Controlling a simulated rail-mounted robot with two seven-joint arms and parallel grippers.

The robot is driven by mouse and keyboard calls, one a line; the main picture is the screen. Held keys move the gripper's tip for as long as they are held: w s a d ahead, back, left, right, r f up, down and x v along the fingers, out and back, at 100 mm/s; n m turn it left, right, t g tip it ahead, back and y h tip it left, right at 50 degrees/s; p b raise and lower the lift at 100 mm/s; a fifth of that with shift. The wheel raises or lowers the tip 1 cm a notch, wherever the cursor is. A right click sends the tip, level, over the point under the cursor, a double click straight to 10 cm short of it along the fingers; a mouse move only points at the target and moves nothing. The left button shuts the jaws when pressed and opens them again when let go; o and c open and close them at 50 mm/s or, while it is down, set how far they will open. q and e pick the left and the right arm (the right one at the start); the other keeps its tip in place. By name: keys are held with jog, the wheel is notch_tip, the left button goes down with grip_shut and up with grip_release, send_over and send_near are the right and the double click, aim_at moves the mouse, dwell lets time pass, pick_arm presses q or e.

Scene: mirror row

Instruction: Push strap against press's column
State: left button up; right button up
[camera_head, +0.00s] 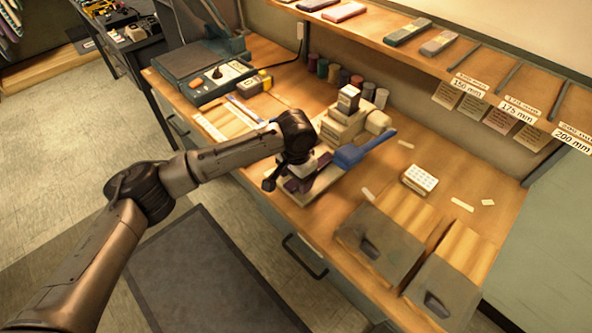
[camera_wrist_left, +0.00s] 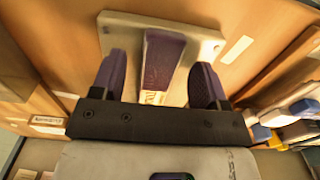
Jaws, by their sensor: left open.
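The strap (camera_wrist_left: 163,58) is a dark purple band, seen in the left wrist view lying along the pale base plate (camera_wrist_left: 120,28) of the press. A light patch with markings shows at its near end. My left gripper (camera_wrist_left: 159,70) is open, with one finger on each side of the strap and a visible gap on both sides. In the head view the cream press (camera_head: 338,131) stands on the bench with a blue lever (camera_head: 366,150). My left gripper (camera_head: 288,180) is low at its front, and my arm hides part of the plate and strap. Contact between strap and column cannot be seen.
A small white box (camera_head: 419,179) and two grey-lidded drawers (camera_head: 380,243) are to the right of the press. A grey machine (camera_head: 205,72) is at the left. Several spools (camera_head: 333,73) line the wall, under a shelf (camera_head: 440,65). Bench between press and box is mostly clear.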

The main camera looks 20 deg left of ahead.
pick_arm(q)
jog(key=shift+f, duration=0.3)
jog(key=shift+c, duration=0.5)
jog(key=c, duration=0.9)
jog(key=shift+r, duration=0.1)
